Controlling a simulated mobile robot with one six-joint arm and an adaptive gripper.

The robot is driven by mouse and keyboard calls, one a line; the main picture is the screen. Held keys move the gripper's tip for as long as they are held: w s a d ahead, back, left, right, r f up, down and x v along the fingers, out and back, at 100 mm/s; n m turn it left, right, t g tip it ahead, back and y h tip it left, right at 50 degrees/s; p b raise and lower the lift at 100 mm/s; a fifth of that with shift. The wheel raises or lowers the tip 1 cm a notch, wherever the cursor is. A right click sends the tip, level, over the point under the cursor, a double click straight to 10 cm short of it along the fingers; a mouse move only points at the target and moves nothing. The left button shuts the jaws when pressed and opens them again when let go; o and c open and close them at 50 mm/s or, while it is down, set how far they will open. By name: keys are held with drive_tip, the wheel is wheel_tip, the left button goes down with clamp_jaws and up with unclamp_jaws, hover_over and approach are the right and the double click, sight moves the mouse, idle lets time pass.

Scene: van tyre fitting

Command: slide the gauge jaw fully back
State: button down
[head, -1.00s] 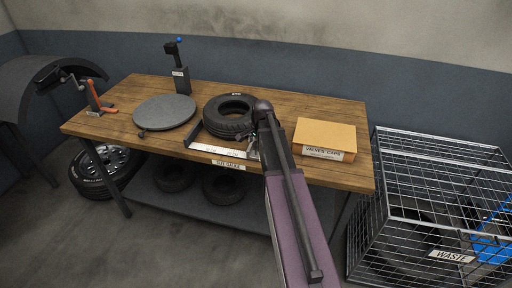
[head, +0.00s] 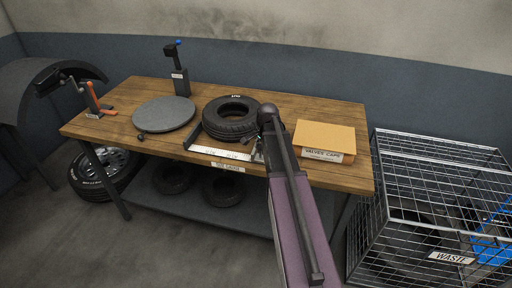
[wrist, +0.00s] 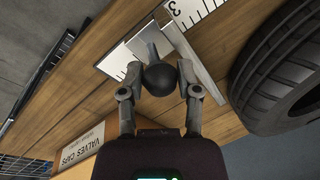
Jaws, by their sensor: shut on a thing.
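The tyre gauge lies along the front edge of the bench, with a white numbered scale (head: 220,154) and a fixed jaw at its left end. In the wrist view its scale (wrist: 190,14) shows a 3 on one side of the sliding jaw (wrist: 196,62), a grey bar with a round black knob (wrist: 160,80). My gripper (wrist: 163,74) is shut on this knob, one finger on each side. In the wrist view the tyre (wrist: 290,75) is apart from the jaw bar. In the head view my arm hides part of the sliding jaw.
A valves and caps box (head: 325,137) sits to the right of my gripper. A round grey turntable (head: 164,113) and a dark post stand (head: 180,80) are to the left. A wire waste cage (head: 435,200) stands right of the bench.

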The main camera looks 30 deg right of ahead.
drive_tip(key=s+d, duration=0.4)
drive_tip(key=shift+d, duration=0.1)
drive_tip(key=shift+c, duration=1.5)
unclamp_jaws()
drive_tip(key=shift+w, duration=0.1)
